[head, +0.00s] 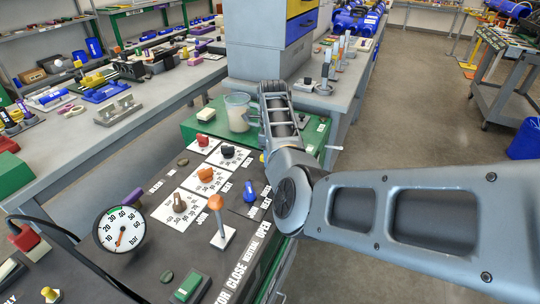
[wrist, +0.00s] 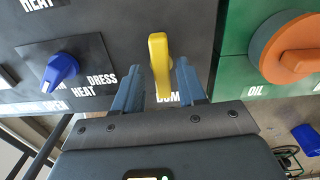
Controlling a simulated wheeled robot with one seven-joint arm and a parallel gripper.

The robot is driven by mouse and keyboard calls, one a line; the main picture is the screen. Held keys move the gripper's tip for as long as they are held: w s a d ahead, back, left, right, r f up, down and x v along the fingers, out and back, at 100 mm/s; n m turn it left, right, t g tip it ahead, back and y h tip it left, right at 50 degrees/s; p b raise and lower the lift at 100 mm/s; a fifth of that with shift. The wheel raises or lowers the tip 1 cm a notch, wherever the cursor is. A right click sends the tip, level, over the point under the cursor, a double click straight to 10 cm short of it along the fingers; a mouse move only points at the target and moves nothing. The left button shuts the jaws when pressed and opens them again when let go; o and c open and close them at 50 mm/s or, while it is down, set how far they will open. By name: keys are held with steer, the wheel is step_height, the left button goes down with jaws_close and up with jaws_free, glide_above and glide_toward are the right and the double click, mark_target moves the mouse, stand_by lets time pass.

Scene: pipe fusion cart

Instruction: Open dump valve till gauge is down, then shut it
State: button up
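The dump valve's yellow handle (wrist: 160,62) stands upright in the wrist view, with a partly covered label starting "DUM" below it. My gripper (wrist: 158,82) is open, with one blue-grey finger on each side of the handle. A gap shows on both sides, so the fingers look apart from it. The round white pressure gauge (head: 119,229), marked in bar, is at the left of the dark panel. Its red needle points down and slightly left; the exact reading is too small to tell.
A blue knob (wrist: 60,68) is left of the handle and an orange knob (wrist: 292,48) on a green panel (wrist: 234,70) is right. The dark panel (head: 150,262) also carries an orange-topped lever (head: 217,207) and several knobs.

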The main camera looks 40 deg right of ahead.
steer(key=shift+o, duration=0.2)
steer(key=shift+r+b, duration=0.3)
steer(key=shift+r, duration=3.7)
steer(key=shift+a, duration=0.1)
